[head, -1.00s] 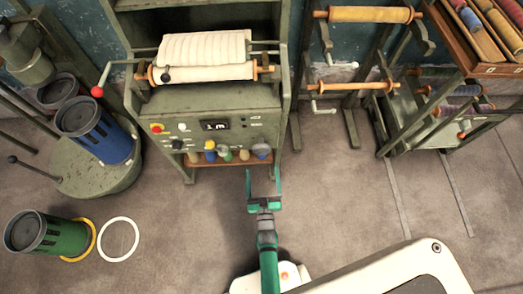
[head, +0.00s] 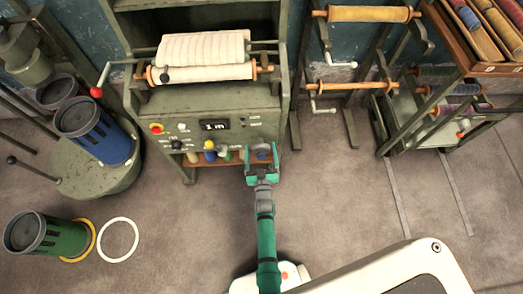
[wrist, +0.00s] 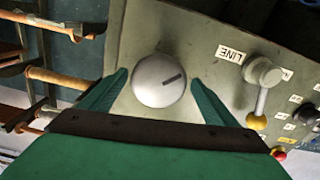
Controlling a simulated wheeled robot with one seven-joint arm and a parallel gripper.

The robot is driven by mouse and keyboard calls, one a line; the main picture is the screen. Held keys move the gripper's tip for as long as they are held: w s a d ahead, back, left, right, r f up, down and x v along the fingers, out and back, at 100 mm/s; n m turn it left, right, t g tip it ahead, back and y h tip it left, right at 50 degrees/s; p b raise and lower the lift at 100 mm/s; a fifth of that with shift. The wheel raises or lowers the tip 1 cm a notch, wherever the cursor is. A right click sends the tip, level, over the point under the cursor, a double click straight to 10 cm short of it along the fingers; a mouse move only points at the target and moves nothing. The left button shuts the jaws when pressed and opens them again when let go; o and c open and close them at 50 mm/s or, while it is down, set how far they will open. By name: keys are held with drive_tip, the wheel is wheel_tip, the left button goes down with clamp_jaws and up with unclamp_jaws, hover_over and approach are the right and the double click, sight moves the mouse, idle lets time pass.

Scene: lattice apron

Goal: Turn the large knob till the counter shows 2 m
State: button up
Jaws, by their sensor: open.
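The large knob is a round pale grey dial (wrist: 159,81) with a dark pointer mark, on the machine's sloped green panel (wrist: 215,40). In the head view the knob (head: 261,149) is at the panel's lower right. The counter (head: 214,125) above it reads "1 m". My gripper (head: 262,163) is green and open in front of the panel. In the wrist view its two fingertips (wrist: 159,80) stand on either side of the knob, with a gap on each side. The left finger looks apart from the knob, and so does the right.

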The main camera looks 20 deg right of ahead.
drive_tip(key=shift+s+d, duration=0.1)
drive_tip(key=c, duration=1.1)
drive_tip(key=shift+o, duration=0.2)
drive_tip(key=shift+m, duration=0.4)
drive_tip(key=m, duration=0.2)
drive_tip(key=shift+m, duration=0.4)
drive_tip(key=m, duration=0.3)
drive_tip(key=shift+d+m, duration=0.1)
drive_tip(key=shift+m, duration=0.3)
drive_tip(key=m, duration=0.2)
drive_tip(key=shift+m, duration=2.7)
drive_tip(key=shift+d, duration=0.1)
